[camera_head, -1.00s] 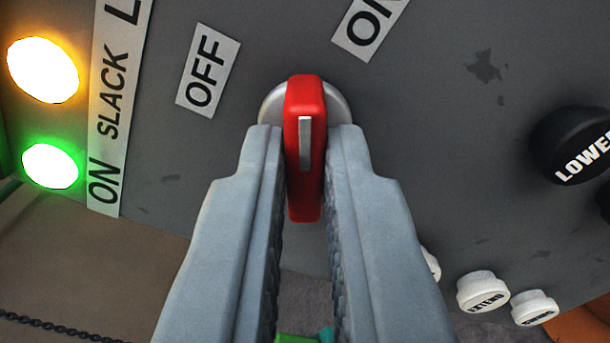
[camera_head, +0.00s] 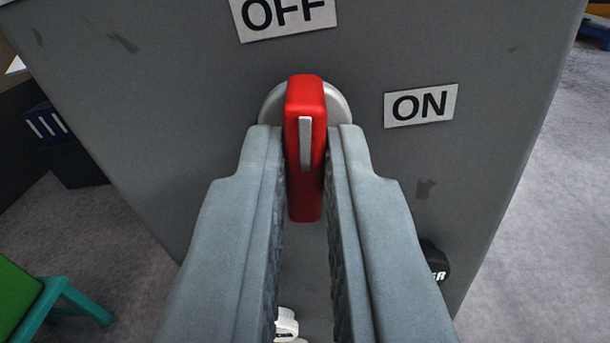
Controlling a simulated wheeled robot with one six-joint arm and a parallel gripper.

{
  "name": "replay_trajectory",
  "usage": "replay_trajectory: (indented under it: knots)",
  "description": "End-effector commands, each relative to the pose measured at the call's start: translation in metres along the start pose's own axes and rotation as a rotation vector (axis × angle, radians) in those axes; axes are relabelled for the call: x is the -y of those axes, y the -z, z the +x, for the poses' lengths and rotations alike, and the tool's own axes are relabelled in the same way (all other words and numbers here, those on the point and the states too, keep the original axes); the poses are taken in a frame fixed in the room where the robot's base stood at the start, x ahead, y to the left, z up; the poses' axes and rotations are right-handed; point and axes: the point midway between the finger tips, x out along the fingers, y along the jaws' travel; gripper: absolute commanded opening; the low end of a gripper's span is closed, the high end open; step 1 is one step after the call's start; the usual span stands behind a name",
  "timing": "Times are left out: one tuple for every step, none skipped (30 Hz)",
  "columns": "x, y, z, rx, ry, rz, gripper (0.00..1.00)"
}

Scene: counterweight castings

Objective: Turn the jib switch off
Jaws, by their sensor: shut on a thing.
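The jib switch (camera_head: 305,100) is a red handle with a pale stripe on a round silver base, set on a grey panel. My gripper (camera_head: 305,150) is shut on the red handle, one finger on each side. The OFF label (camera_head: 284,14) is above the switch, a little to the left and cut by the top edge. The ON label (camera_head: 420,105) is to the right of the switch. The pale stripe points up toward the OFF label.
The grey panel (camera_head: 180,100) fills most of the view. A black button (camera_head: 435,262) and a white button (camera_head: 286,322) show partly behind my fingers. A green and teal stand (camera_head: 60,300) is at the lower left. Grey floor shows on both sides.

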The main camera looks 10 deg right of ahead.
Motion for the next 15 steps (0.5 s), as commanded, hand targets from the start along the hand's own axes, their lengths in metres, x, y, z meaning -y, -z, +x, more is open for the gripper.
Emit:
replay_trajectory:
  knots:
    - [-0.0002, -0.0027, 0.0003, 0.005, 0.000, -0.027, 0.00]
    - [-0.0003, -0.0028, 0.0003, 0.005, 0.000, -0.045, 0.00]
    - [-0.0003, -0.0028, 0.0003, 0.005, 0.000, -0.066, 0.00]
    - [-0.0003, -0.0028, 0.0003, 0.005, 0.000, -0.081, 0.00]
    - [-0.0003, -0.0029, 0.0003, 0.005, 0.000, -0.094, 0.00]
    - [-0.0003, -0.0029, 0.0003, 0.005, 0.000, -0.111, 0.00]
    - [-0.0003, -0.0029, 0.0003, 0.005, 0.000, -0.121, 0.00]
    - [-0.0003, -0.0029, 0.0003, 0.005, 0.000, -0.132, 0.00]
    - [-0.0003, -0.0030, 0.0003, 0.005, 0.000, -0.144, 0.00]
    - [-0.0003, -0.0030, 0.0003, 0.005, 0.000, -0.151, 0.00]
    - [-0.0003, -0.0030, 0.0003, 0.005, 0.000, -0.157, 0.00]
    - [-0.0003, -0.0031, 0.0003, 0.005, 0.000, -0.165, 0.00]
    - [-0.0003, -0.0031, 0.0003, 0.005, 0.000, -0.170, 0.00]
    - [-0.0003, -0.0032, 0.0003, 0.006, 0.000, -0.173, 0.00]
    - [-0.0003, -0.0032, 0.0003, 0.006, 0.000, -0.177, 0.00]
